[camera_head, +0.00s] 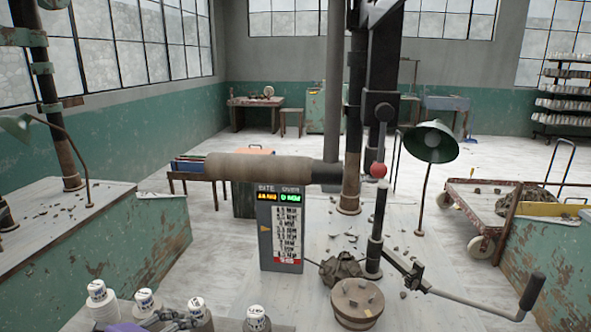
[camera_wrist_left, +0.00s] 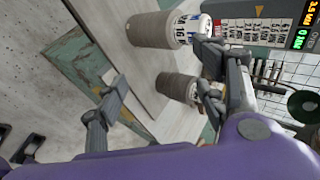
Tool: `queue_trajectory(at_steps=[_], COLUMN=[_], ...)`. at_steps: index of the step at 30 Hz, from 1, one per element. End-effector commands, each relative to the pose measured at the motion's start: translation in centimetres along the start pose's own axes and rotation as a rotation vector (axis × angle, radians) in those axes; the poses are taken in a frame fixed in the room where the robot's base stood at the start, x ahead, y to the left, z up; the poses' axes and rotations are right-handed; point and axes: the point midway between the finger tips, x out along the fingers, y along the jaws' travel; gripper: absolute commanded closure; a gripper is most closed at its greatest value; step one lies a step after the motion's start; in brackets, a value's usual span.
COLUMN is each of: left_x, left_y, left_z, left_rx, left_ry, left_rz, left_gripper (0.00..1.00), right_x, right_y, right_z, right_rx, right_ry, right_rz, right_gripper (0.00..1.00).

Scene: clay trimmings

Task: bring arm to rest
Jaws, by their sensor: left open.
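My left gripper (camera_head: 167,318) shows at the bottom edge of the head view, its purple body partly cut off. In the left wrist view its grey fingers (camera_wrist_left: 162,78) are spread wide with nothing held between them. Several grey cylinders with white labelled tops stand near it; one (camera_head: 98,301) is left of the gripper and another (camera_head: 257,319) is to its right. Two cylinders (camera_wrist_left: 162,29) (camera_wrist_left: 178,86) show beyond the fingers in the left wrist view. I cannot tell whether the fingers touch any. My right gripper is out of view.
A machine with a thick horizontal roll (camera_head: 258,167) and a labelled panel (camera_head: 280,232) stands ahead. A wooden bucket (camera_head: 357,303) and a cranked handle (camera_head: 480,305) are right of it. Green-sided benches (camera_head: 150,235) (camera_head: 548,262) flank the floor. Dark scraps lie about.

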Motion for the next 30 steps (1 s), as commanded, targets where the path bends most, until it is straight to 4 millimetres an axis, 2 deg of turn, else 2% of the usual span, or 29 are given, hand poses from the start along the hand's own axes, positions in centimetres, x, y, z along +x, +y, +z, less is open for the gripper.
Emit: queue_trajectory(at_steps=[1, 3, 5, 9, 15, 19, 21, 23, 30], left_x=[0.7, 1.4, 1.8, 1.7, -0.5, -2.6, -3.6, -4.4, -4.5], left_y=[2.0, 4.7, 7.3, 14.2, 24.8, 30.6, 32.8, 34.0, 34.1], left_z=[-0.7, -1.4, -2.1, -4.2, -8.7, -12.1, -13.7, -14.7, -14.8], left_rx=[-0.178, -0.431, -0.635, -1.061, -1.499, -1.638, -1.708, -1.748, -1.752], left_ry=[0.000, -0.006, -0.014, -0.051, -0.170, -0.273, -0.311, -0.334, -0.337], left_rz=[-0.028, -0.069, -0.101, -0.158, -0.203, -0.188, -0.176, -0.169, -0.167], left_gripper=[0.36, 0.36, 0.36, 0.36, 0.36, 0.36, 0.36, 0.36, 0.36], right_x=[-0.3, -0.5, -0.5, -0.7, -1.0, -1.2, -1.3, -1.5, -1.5], right_y=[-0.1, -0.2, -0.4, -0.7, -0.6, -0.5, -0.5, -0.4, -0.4], right_z=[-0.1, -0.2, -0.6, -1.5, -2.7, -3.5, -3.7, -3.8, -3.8], right_rx=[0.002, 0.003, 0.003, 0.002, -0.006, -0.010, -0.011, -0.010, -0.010], right_ry=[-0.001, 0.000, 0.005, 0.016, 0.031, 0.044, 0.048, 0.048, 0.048], right_rz=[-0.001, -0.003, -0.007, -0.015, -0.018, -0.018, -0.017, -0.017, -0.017], right_gripper=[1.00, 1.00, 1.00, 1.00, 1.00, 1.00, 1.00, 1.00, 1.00])
